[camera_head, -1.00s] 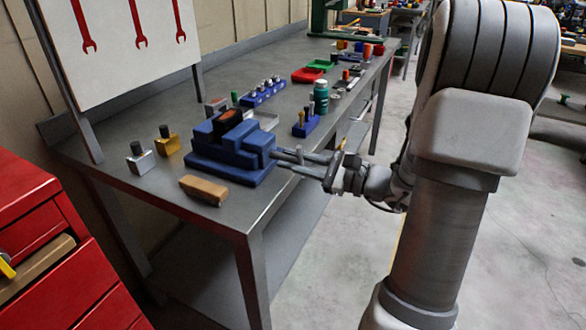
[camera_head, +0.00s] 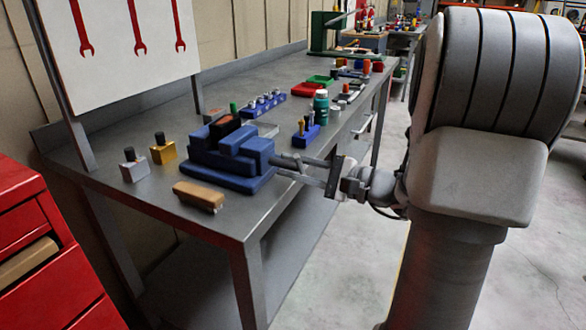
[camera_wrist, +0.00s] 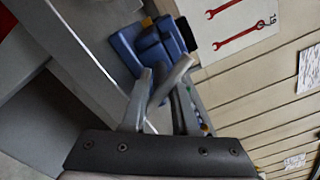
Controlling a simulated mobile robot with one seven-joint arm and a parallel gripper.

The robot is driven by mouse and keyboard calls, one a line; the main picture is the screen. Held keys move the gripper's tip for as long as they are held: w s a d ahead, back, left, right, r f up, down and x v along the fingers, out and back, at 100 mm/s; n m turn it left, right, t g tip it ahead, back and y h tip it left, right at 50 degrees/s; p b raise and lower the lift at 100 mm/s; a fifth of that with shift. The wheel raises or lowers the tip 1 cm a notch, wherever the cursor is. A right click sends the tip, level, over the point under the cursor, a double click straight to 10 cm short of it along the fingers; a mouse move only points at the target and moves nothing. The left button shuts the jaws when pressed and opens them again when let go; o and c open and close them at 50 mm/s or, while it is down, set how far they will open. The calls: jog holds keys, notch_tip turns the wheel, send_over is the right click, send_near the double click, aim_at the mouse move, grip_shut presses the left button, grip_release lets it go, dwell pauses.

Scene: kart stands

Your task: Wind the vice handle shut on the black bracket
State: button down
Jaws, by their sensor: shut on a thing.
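The blue vice (camera_head: 240,180) stands at the near end of the grey bench, and its blue body also shows in the wrist view (camera_wrist: 150,48). The black bracket (camera_head: 222,129) sits upright at the vice's top, with an orange-red patch on its face. It appears as a dark block in the wrist view (camera_wrist: 181,32). My gripper (camera_head: 287,168) is at the vice's right side, over the bench edge. Its fingers are shut on the pale vice handle (camera_wrist: 173,76), which slants between them in the wrist view. Whether the jaws touch the bracket cannot be told.
A tan wooden block (camera_head: 198,196) lies in front of the vice. Silver (camera_head: 134,166) and gold (camera_head: 163,149) blocks stand to its left. A blue holder (camera_head: 306,136) and green bottle (camera_head: 321,107) are behind my gripper. A red cabinet (camera_head: 45,260) stands at left.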

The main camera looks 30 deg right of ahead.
jog(key=c, duration=0.7)
grip_release()
jog(key=p+v, duration=0.3)
jog(key=v, duration=1.4)
jog(key=shift+s+d, duration=0.15)
jog(key=shift+s, duration=0.05)
